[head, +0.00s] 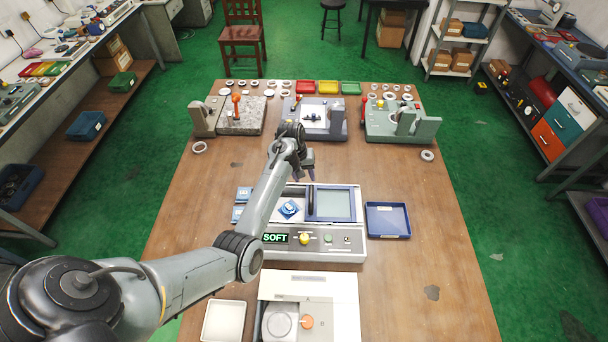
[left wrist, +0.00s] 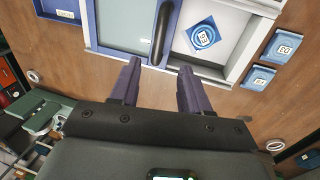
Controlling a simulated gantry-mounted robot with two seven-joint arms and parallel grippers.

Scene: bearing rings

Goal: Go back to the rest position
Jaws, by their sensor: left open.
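My left arm comes in from the left of the head view, and its gripper (head: 303,172) is over the table, just behind the grey machine (head: 345,240) with the lit "SOFT" display. In the left wrist view the two purple fingers of this gripper (left wrist: 160,72) are apart with nothing between them. Past the fingertips lie the machine's dark handle (left wrist: 161,36) and a blue square packet (left wrist: 202,36) in a pale tray. My right gripper is in neither view.
Three bench fixtures (head: 320,125) stand at the back of the wooden table (head: 420,220). A blue tray (head: 388,220) is right of the machine, and a white device (head: 335,300) is in front. Two blue packets (left wrist: 259,78) lie beside the machine. The table's right front is clear.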

